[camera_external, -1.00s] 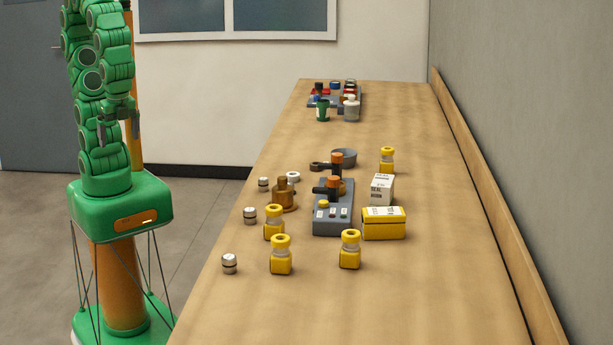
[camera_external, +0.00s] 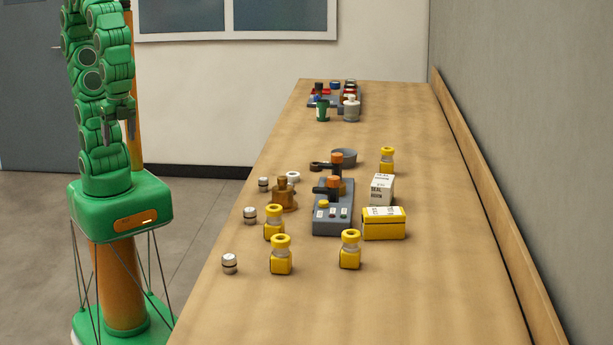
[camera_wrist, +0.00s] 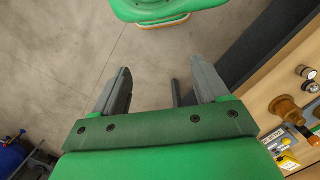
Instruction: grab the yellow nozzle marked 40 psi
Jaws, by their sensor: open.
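Several yellow nozzles stand upright on the wooden bench: one at the front (camera_external: 281,255), one to its right (camera_external: 350,250), one behind the front one (camera_external: 274,223), and one farther back on the right (camera_external: 387,160). Their pressure markings are too small to read, so I cannot tell which says 40 psi. My gripper (camera_external: 119,125) hangs beside my green arm, left of the bench and well away from all the nozzles. In the wrist view my gripper (camera_wrist: 160,88) is open and empty over the floor, with its grey fingers apart.
A grey block with orange-topped parts (camera_external: 333,215), a yellow box (camera_external: 384,224), a white box (camera_external: 382,189) and a brass fitting (camera_external: 285,197) crowd the middle of the bench (camera_external: 420,290). Small silver fittings (camera_external: 230,263) line its left edge. The front right is clear.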

